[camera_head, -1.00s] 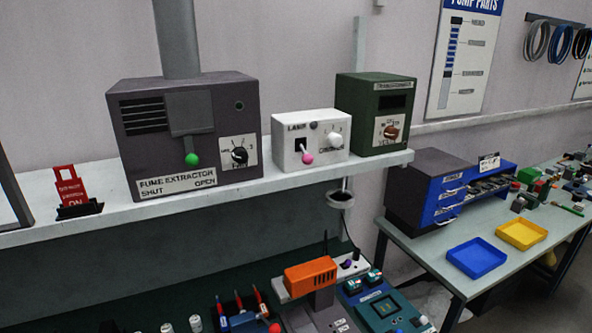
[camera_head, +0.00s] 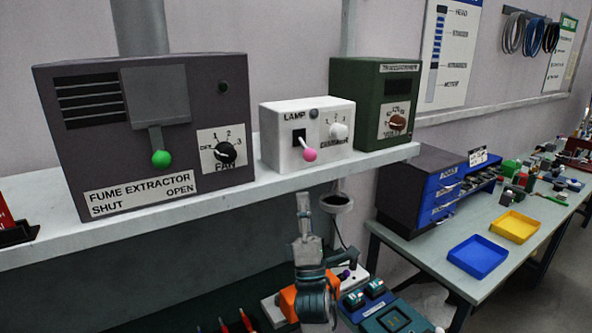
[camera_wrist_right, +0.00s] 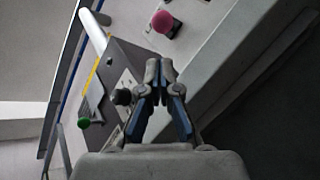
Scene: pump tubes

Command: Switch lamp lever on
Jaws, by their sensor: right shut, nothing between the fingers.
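The white lamp box (camera_head: 278,137) stands on the shelf in the head view. Its lever ends in a pink knob (camera_head: 310,155) and hangs from a dark slot, tilted down to the right. My right gripper (camera_head: 303,200) is shut and empty, below the shelf edge and under the lamp box, apart from the lever. In the right wrist view the shut fingertips (camera_wrist_right: 160,64) show below the pink knob (camera_wrist_right: 162,21), with a gap between them. My left gripper is not in view.
The fume extractor (camera_head: 70,150) with its green knob (camera_head: 161,158) is left of the lamp box. A green transformer box (camera_head: 356,88) is close on its right. The shelf's front edge (camera_head: 245,190) lies between my gripper and the boxes. A round cup-like part (camera_head: 337,203) hangs nearby.

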